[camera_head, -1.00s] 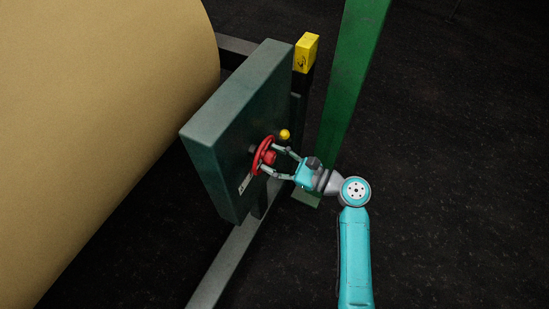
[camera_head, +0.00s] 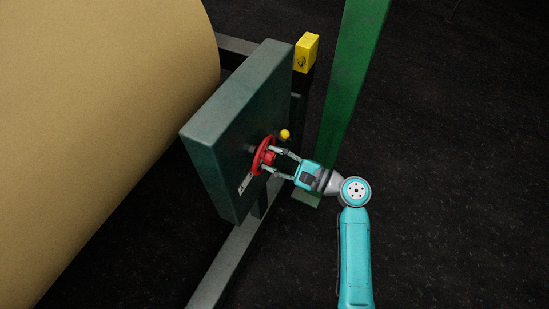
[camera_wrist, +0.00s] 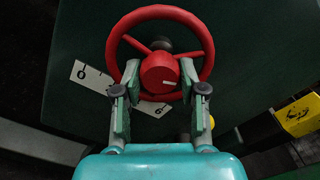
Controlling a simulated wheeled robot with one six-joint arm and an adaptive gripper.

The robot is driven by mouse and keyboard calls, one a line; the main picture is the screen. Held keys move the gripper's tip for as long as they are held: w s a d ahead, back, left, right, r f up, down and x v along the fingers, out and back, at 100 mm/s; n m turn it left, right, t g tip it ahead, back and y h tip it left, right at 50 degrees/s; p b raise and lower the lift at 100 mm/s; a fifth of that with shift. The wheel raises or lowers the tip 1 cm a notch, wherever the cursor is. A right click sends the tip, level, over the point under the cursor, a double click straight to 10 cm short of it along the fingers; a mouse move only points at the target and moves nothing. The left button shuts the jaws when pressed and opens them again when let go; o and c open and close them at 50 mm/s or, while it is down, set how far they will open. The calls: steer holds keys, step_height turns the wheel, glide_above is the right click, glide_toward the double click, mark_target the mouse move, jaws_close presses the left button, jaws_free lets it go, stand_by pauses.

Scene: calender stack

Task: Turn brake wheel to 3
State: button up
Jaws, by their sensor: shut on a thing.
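The red brake wheel (camera_head: 264,154) is on the face of a dark green box (camera_head: 236,125). In the wrist view the wheel's rim and spokes (camera_wrist: 128,26) surround a thick red hub (camera_wrist: 158,72) with a short white mark that points right in the picture. My gripper (camera_head: 272,158) is shut on the hub, one finger on each side, also in the wrist view (camera_wrist: 159,78). A white scale plate (camera_wrist: 92,76) behind the wheel shows a figure like 0 at left and another sideways figure below the hub. Its other figures are hidden or unreadable.
A yellow knob (camera_head: 285,134) sits beside the wheel. A yellow box (camera_head: 306,53) on a post and a green column (camera_head: 351,85) stand behind. A large tan roll (camera_head: 100,120) fills the left. The dark floor at right is clear.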

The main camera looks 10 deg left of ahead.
steer(key=n, duration=0.4)
steer(key=shift+n, duration=0.3)
steer(key=n, duration=0.3)
steer(key=shift+n, duration=0.4)
steer(key=n, duration=0.9)
steer(key=shift+f, duration=0.1)
steer(key=n, duration=0.3)
steer(key=shift+n, duration=0.3)
steer(key=n, duration=0.3)
steer(key=shift+n, duration=0.4)
steer(key=n, duration=0.6)
steer(key=shift+f+n, duration=0.1)
steer(key=shift+n, duration=0.2)
